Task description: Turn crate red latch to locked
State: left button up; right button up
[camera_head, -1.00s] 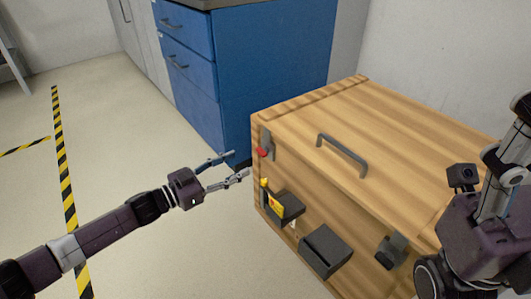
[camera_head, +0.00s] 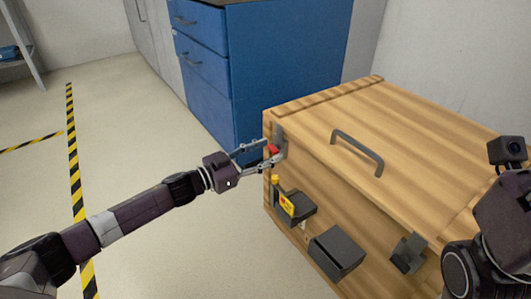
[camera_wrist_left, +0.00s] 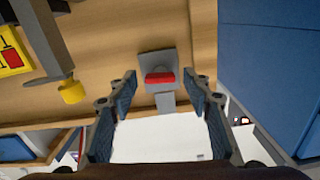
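The wooden crate (camera_head: 400,130) stands right of centre in the head view. Its red latch (camera_head: 272,149) sits on a grey plate near the crate's upper left front corner. In the left wrist view the red latch (camera_wrist_left: 160,78) lies crosswise on its grey plate (camera_wrist_left: 157,60). My left gripper (camera_head: 265,153) is open, with its fingers on either side of the red latch. In the left wrist view the fingers (camera_wrist_left: 160,92) are spread wide and nothing shows gripped; contact cannot be told. My right arm is at the right edge, and its fingers are not visible.
A yellow-labelled block (camera_head: 297,206) and a dark box (camera_head: 336,253) are on the crate's front. A second grey latch (camera_head: 408,254) is at the right. A handle (camera_head: 357,148) rises from the lid. A blue cabinet (camera_head: 285,65) stands behind. Floor at left is clear.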

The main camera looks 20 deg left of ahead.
pick_arm(q)
jog(key=c, duration=1)
